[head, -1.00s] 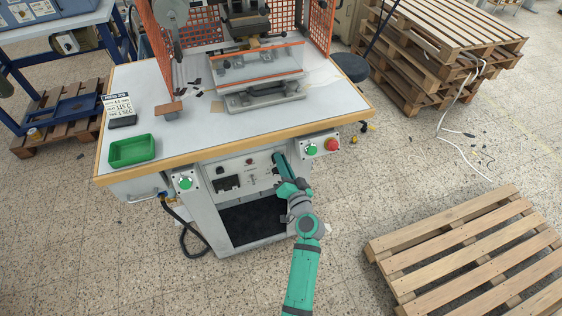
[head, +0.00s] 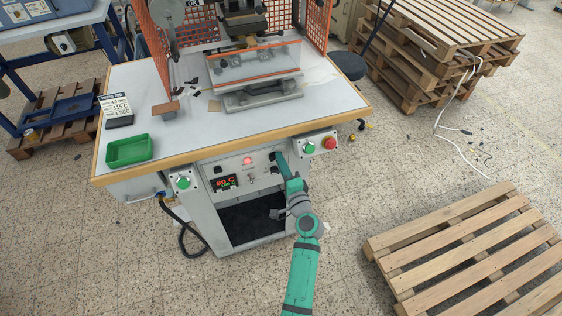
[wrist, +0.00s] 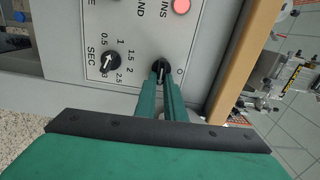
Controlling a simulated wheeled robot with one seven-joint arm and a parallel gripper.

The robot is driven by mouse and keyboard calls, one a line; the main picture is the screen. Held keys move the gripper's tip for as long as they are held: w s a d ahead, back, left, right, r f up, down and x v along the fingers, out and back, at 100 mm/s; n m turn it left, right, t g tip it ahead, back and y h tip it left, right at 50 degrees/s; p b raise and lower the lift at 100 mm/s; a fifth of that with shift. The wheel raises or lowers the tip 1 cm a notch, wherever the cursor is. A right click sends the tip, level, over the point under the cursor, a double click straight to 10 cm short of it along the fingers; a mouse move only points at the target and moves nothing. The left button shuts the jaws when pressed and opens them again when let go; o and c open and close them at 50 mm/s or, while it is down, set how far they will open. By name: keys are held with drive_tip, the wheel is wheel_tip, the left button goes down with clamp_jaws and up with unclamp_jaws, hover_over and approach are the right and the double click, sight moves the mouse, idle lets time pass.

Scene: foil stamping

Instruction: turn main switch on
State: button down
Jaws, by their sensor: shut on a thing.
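The main switch (wrist: 160,66) is a small black rotary knob on the grey control panel (wrist: 135,25), with a 0 mark beside it. In the wrist view, my gripper (wrist: 161,75) is shut on this knob, one green finger on each side. The fingers partly hide it. In the head view, my gripper (head: 279,157) is at the right part of the panel. The mains lamp (head: 247,160) glows red, and it also shows in the wrist view (wrist: 181,6). The panel's display (head: 225,182) is lit with red and green digits.
A second black knob marked SEC (wrist: 110,61) is close beside the fingers. The wooden table edge (head: 240,138) overhangs the panel. A box with a green and a red button (head: 330,143) is just right of my gripper. A pallet (head: 470,250) lies on the floor at right.

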drive_tip(key=shift+m, duration=0.3)
drive_tip(key=c, duration=1.8)
unclamp_jaws()
drive_tip(key=shift+c, duration=0.2)
drive_tip(key=v, duration=1)
drive_tip(key=shift+s, duration=0.35)
drive_tip(key=shift+d, duration=0.1)
